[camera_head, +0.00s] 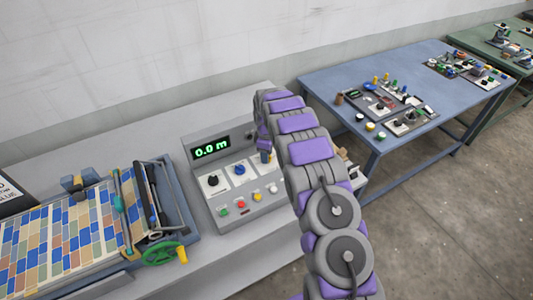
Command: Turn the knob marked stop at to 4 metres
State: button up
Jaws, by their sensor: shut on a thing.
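A grey control box (205,148) stands on the bench with a green lit display (211,148) reading 0.0 m. Its sloped panel carries a row of knobs on white plates: a black knob (212,181) at the left and a blue knob (239,169) in the middle. My gripper (265,156) is at the third, right-hand plate, shut on the knob there. That knob is mostly hidden by the gripper and arm. The plate markings are too small to read, so I cannot tell which is stop at or where its pointer stands.
Below the knobs are small coloured buttons (240,204). Left of the box is a press with a tiled sheet (75,235) and a green handwheel (163,253). A blue table (340,85) with other devices stands at the right, beyond my arm.

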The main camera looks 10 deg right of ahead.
jog(key=shift+w+r, duration=0.15)
jog(key=o, duration=1.1)
jog(key=shift+c, duration=0.2)
notch_tip(320, 180, up, 17)
dwell(0.3)
